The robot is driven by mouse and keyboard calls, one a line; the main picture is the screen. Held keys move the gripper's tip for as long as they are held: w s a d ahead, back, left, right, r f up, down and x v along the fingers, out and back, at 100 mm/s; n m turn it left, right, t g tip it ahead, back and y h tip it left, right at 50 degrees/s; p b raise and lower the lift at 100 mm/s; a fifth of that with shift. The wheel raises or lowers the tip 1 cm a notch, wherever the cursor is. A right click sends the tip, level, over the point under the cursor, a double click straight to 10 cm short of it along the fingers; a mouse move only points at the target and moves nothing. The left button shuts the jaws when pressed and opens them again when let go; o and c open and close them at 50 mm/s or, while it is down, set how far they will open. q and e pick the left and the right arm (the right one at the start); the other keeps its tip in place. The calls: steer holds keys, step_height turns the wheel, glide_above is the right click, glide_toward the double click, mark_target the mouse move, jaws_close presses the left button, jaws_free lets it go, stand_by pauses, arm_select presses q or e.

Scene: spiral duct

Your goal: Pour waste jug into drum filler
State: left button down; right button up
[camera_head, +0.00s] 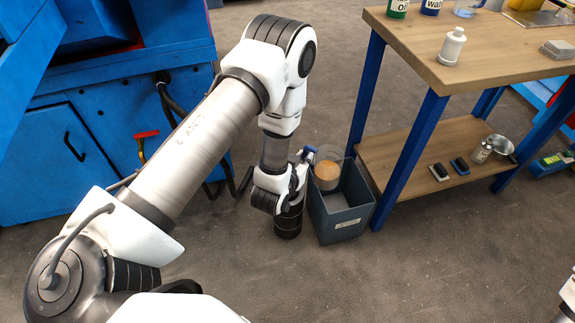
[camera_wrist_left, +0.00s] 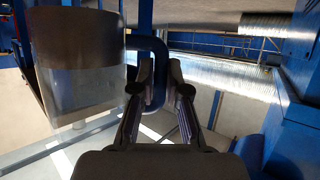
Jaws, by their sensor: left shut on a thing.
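The clear jug (camera_head: 327,168) with orange-tan contents and a blue handle is at the far left part of a grey open bin (camera_head: 345,222) on the floor. I cannot tell whether its base rests in the bin or hangs above it. My left gripper (camera_head: 301,171) is at the jug's left side, shut on the handle. In the left wrist view the jug (camera_wrist_left: 78,60) is at the left, and its blue handle (camera_wrist_left: 160,65) passes between the fingers of the left gripper (camera_wrist_left: 160,82). I cannot make out a drum filler. My right gripper is out of view.
A wooden workbench (camera_head: 440,75) with blue legs stands right of the bin, with bottles on top. Its lower shelf (camera_head: 410,160) holds small dark items and a metal bowl (camera_head: 499,146). Blue cabinets (camera_head: 70,150) stand at the left. The floor in front is clear.

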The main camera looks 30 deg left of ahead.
arm_select(q)
steer(key=w+a+f+n+y+b, duration=0.2)
steer(key=a+f+n+y+b, duration=0.1)
steer(key=a+f+b, duration=2.3)
steer(key=a+b, duration=0.1)
steer(key=a, duration=0.2)
steer(key=shift+a+f+g+y, duration=0.2)
steer(key=shift+f+g+y, duration=0.2)
steer(key=w+d+r+m+y+b, duration=0.1)
steer(key=d+r+m+y+b, duration=0.1)
steer(key=d+r+m, duration=0.3)
steer(key=shift+d+r+m+y, duration=0.2)
steer(key=shift+d+m+y, duration=0.1)
steer(key=shift+d+y, duration=0.45)
steer(key=shift+w+d+r+m+t+y+b, duration=0.15)
steer(key=shift+d+m+t+y+b, duration=0.15)
steer(key=shift+m+b, duration=0.35)
steer(key=shift+d+r+m+t+y+b, duration=0.2)
steer(key=shift+d+m+y+b, duration=0.2)
steer(key=shift+b, duration=0.45)
